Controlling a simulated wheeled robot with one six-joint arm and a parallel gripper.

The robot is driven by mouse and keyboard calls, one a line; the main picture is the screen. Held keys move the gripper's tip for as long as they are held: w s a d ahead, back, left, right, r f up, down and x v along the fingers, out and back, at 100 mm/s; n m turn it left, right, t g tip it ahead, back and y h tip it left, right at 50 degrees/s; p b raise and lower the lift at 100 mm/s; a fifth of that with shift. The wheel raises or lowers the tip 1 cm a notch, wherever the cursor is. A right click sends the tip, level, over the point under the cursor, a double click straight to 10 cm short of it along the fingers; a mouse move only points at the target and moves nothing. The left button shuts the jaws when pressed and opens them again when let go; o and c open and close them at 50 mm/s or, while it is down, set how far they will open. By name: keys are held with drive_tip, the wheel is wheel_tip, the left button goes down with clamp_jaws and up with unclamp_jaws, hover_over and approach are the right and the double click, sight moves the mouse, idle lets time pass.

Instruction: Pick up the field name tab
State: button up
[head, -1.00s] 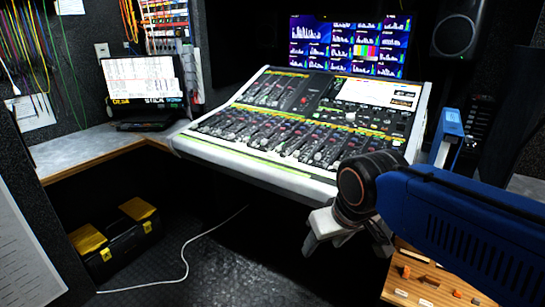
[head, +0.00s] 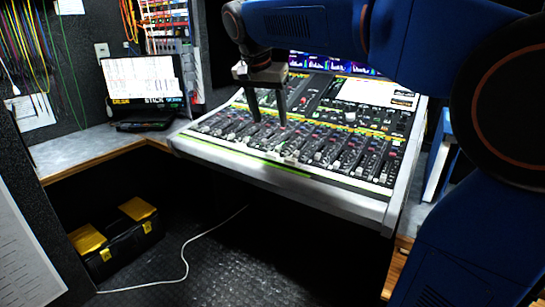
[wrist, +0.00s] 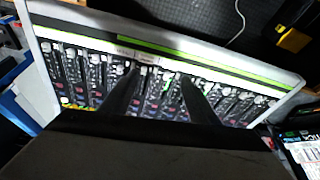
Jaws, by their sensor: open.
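Two small pale tabs with dark print lie side by side at the front edge of the mixing console in the wrist view, a left one (wrist: 125,52) and a right one (wrist: 148,57). The print is too small to read, so I cannot tell which is the field name tab. My gripper (head: 269,122) points down over the console's faders, its fingers apart with nothing between them. In the wrist view my gripper (wrist: 161,77) has its fingertips close to the tabs; their height above the console is unclear.
The mixing console (head: 370,205) has raised faders and knobs all around. A laptop (head: 145,85) stands on the left counter (head: 75,152). A black and yellow toolbox (head: 120,240) and a white cable (head: 185,258) are on the floor. Monitors stand behind the console.

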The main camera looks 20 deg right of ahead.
drive_tip(key=w+a+r+m, duration=0.1)
drive_tip(key=w+r, duration=0.1)
drive_tip(key=w, duration=0.2)
hover_over(273, 153)
drive_tip(key=s+a, duration=0.2)
drive_tip(key=shift+m+h, duration=0.3)
drive_tip(key=f, duration=1.1)
drive_tip(key=shift+w+f, duration=0.2)
drive_tip(key=shift+w, duration=0.05)
drive_tip(key=shift+a+x, duration=0.15)
drive_tip(key=shift+x, duration=1.15)
drive_tip(key=shift+a+x, duration=0.15)
drive_tip(key=shift+x, duration=1.2)
drive_tip(key=shift+s+f, duration=0.1)
drive_tip(key=shift+s, duration=0.1)
drive_tip(key=c, duration=1.1)
